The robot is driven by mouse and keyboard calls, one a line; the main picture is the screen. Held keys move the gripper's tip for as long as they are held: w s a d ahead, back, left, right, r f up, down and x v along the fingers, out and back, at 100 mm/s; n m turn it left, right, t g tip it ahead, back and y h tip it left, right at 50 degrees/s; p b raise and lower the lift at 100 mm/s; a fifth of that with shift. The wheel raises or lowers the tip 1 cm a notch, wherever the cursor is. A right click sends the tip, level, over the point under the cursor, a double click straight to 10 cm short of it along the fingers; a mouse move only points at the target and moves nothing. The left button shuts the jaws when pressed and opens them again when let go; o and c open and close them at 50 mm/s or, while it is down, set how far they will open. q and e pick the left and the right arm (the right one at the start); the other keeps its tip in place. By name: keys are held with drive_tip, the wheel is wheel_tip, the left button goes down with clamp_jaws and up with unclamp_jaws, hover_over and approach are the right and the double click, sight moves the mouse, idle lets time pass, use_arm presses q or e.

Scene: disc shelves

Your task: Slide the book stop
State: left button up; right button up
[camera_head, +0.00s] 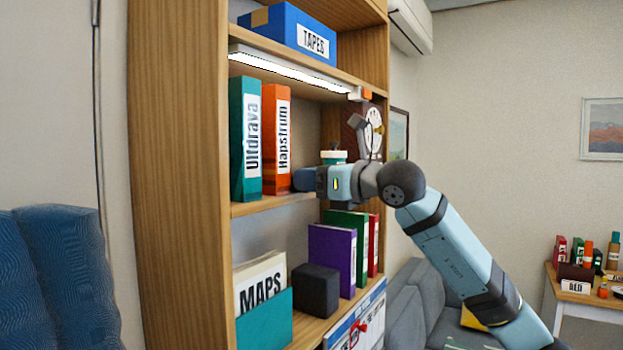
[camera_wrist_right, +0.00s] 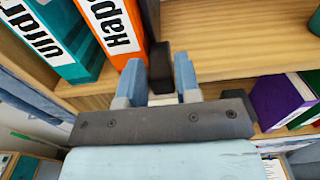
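The book stop is a narrow dark upright block (camera_wrist_right: 160,68) on the upper shelf, close beside the orange binder (camera_wrist_right: 115,30) in the right wrist view. My right gripper (camera_wrist_right: 159,80) has its two blue fingers on either side of the stop, apart from each other. The fingers look open around it, with a slim gap at the right finger; any contact on the left is unclear. In the head view my right gripper (camera_head: 307,180) is just right of the orange binder (camera_head: 276,140), and it hides the stop. My left gripper is not in view.
A teal binder (camera_head: 245,140) stands left of the orange one. A white-and-teal jar (camera_head: 333,157) and a clock (camera_head: 373,130) stand behind my right gripper. The shelf (camera_wrist_right: 235,50) right of the stop has bare room. Purple (camera_head: 332,260) and green books stand below.

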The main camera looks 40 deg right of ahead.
clamp_jaws()
drive_tip(key=w+d+b, duration=0.2)
drive_tip(key=w+d, duration=0.2)
drive_tip(key=d, duration=0.6)
drive_tip(key=shift+w+d, duration=0.15)
drive_tip(key=shift+d, duration=0.05)
drive_tip(key=shift+o, duration=2.4)
unclamp_jaws()
